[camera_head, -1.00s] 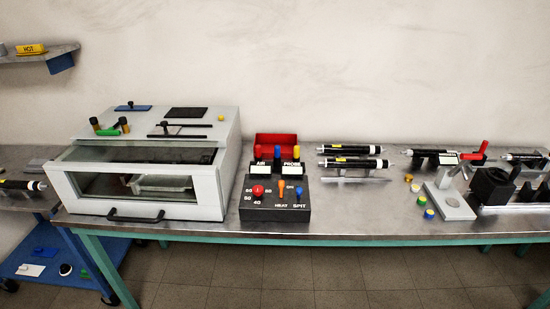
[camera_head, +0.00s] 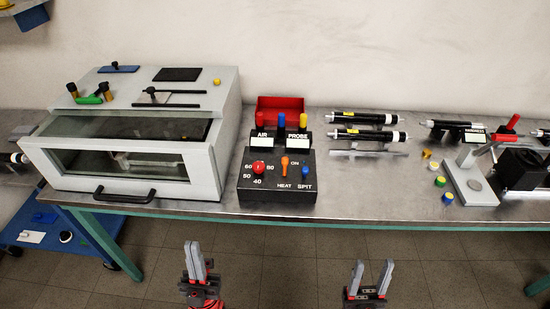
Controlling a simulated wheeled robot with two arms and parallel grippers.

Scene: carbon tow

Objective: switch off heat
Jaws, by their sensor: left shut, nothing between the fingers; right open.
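The black control box (camera_head: 272,180) stands on the bench, right of the white oven-like chamber. Its orange HEAT switch (camera_head: 285,163) stands upright, its top near the ON mark. A red dial (camera_head: 258,168) with numbers around it is to the left, and a blue SPIT switch (camera_head: 305,171) to the right. My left gripper (camera_head: 197,262) is shut and empty, below the bench's front edge in the picture. My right gripper (camera_head: 370,276) is open and empty, lower right of the box. Neither gripper touches the box.
The white chamber (camera_head: 228,160) with a glass front and black handle (camera_head: 124,197) fills the left of the bench. A red bin (camera_head: 281,106) sits behind the box. Black syringe-like tools (camera_head: 362,118) and a grey stand (camera_head: 472,186) are to the right.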

